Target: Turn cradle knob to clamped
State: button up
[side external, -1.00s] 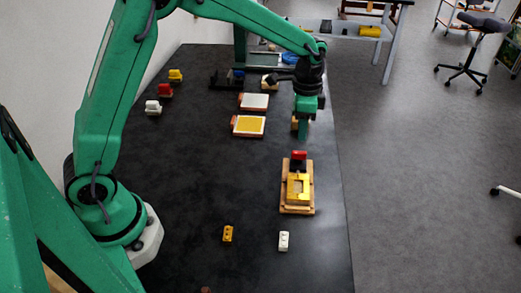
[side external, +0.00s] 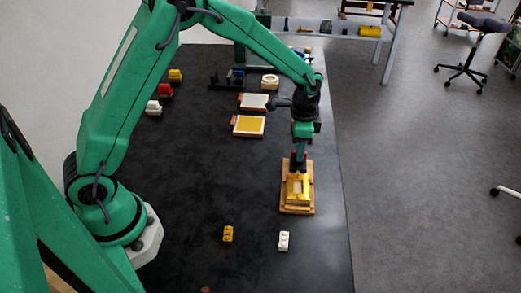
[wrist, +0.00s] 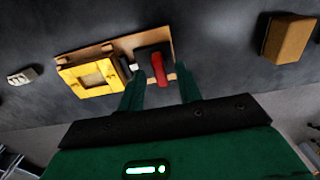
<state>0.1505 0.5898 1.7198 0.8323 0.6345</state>
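The wooden cradle (side external: 297,209) stands near the right edge of the dark table, with a yellow frame-like piece (side external: 294,192) on it. In the wrist view the yellow piece (wrist: 69,82) has a square opening. The red cradle knob (wrist: 158,70) is a bar on a dark base at the cradle's far end. My gripper (wrist: 160,74) is open, with its two green fingers apart and the knob between or just beyond their tips. Contact cannot be told. In the side view my gripper (side external: 299,161) is low over that end and mostly hides the knob.
A wooden block (wrist: 286,38) lies beyond the cradle. A small yellow block (side external: 228,233) and a white block (side external: 284,241) lie in front. Two orange-edged trays (side external: 248,126) are behind to the left. The table left of the cradle is clear.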

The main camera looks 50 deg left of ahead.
jog(key=shift+f, duration=0.3)
grip_shut()
